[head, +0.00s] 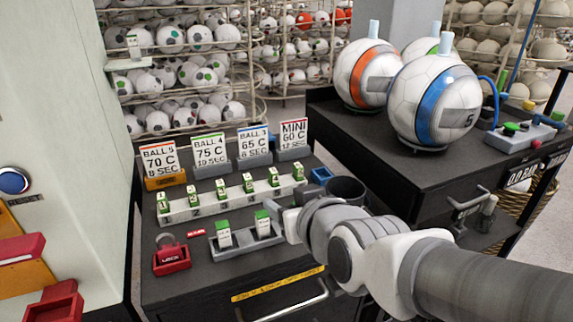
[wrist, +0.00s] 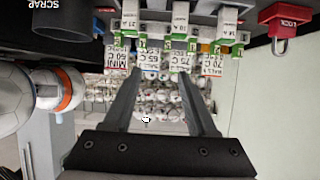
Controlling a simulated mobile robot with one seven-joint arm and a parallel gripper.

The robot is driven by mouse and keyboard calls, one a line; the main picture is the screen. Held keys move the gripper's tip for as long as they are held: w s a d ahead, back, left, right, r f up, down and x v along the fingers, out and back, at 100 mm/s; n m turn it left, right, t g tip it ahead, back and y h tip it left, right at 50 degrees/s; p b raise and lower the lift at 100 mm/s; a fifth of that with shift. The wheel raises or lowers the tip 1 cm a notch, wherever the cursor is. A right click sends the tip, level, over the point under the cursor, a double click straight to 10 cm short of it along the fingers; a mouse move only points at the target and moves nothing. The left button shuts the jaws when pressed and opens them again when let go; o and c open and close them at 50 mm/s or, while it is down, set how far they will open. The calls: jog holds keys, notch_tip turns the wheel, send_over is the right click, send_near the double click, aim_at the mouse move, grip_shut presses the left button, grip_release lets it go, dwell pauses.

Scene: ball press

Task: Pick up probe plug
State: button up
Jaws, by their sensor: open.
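No part is legibly marked as the probe plug, so I cannot tell for sure which one it is. Two upright white plugs with green tops, a left one (head: 224,234) and a right one (head: 262,223), stand in a grey holder (head: 243,246) on the dark bench. White plugs also show at the top of the upside-down wrist view (wrist: 180,20). My gripper (head: 284,220) is just right of the holder in the head view. In the wrist view its two fingers (wrist: 155,68) are apart with nothing held between them.
Behind the holder is a white rack (head: 232,205) of numbered green-and-white pieces, then sign cards (head: 207,150). A red lock block (head: 171,256) stands left. A dark scrap cup (head: 346,189) is beside my wrist. A cart (head: 440,175) with balls stands right.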

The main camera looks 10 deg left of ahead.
jog(key=a+f, duration=0.1)
jog(key=p, duration=0.5)
send_near(249, 181)
jog(key=w+f, duration=0.1)
jog(key=w+f+b, duration=0.1)
jog(key=shift+w+a+y, duration=0.3)
jog(key=shift+w+a, duration=0.05)
jog(key=shift+w, duration=0.05)
jog(key=shift+a+r+x, duration=0.1)
jog(key=shift+a+x, duration=0.05)
jog(key=shift+x, duration=1.35)
jog(key=shift+a+r+x, duration=0.1)
jog(key=shift+x, duration=1.35)
jog(key=shift+s, duration=0.1)
grip_shut()
